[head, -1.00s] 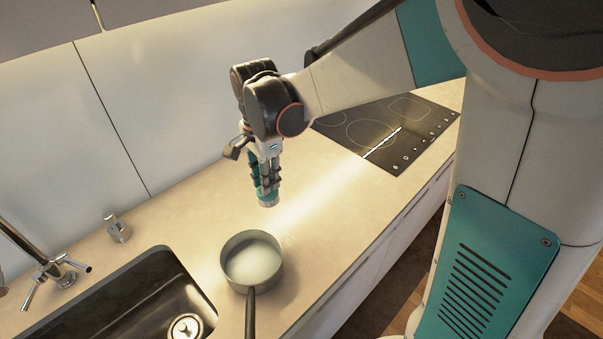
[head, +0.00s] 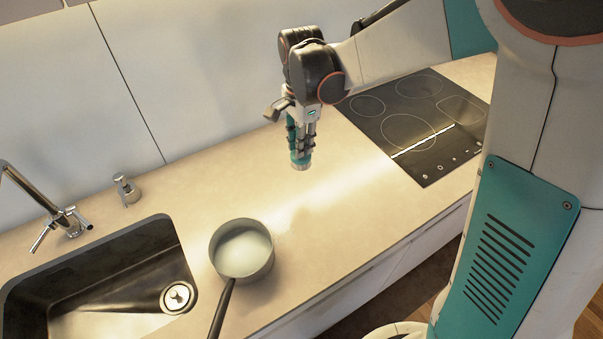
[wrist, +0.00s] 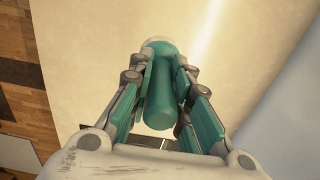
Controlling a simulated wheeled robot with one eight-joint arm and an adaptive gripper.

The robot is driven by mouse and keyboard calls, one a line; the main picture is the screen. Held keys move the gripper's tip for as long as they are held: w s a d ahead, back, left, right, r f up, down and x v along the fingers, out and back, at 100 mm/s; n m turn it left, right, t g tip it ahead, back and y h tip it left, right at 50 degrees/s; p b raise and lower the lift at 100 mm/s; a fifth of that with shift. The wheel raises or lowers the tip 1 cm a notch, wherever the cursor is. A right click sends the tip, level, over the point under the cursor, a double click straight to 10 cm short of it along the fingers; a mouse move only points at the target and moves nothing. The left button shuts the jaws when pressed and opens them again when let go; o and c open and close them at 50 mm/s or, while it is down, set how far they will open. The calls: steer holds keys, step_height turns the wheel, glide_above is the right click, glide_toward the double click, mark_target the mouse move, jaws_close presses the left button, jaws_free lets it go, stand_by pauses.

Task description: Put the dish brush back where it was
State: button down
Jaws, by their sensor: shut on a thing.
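My gripper (head: 301,150) points down above the counter, between the saucepan and the cooktop. It is shut on the dish brush (head: 301,166), whose pale lower end shows just below the fingertips. In the wrist view the brush (wrist: 162,85) is a teal rounded body held lengthwise between the two teal finger pads, with a pale far end. Most of the brush is hidden by the fingers in the head view. I cannot tell whether its lower end touches the counter.
A saucepan (head: 243,262) with pale contents stands on the counter (head: 350,215), its handle toward the front edge. The sink (head: 95,290), tap (head: 60,215) and a soap dispenser (head: 127,190) are at the left. A black cooktop (head: 410,120) is at the right. The counter around my gripper is bare.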

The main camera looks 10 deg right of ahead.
step_height(320, 180, down, 12)
steer(key=shift+f+b, duration=0.1)
steer(key=shift+b, duration=1.15)
steer(key=c, duration=1.5)
jaws_free()
steer(key=shift+f, duration=0.1)
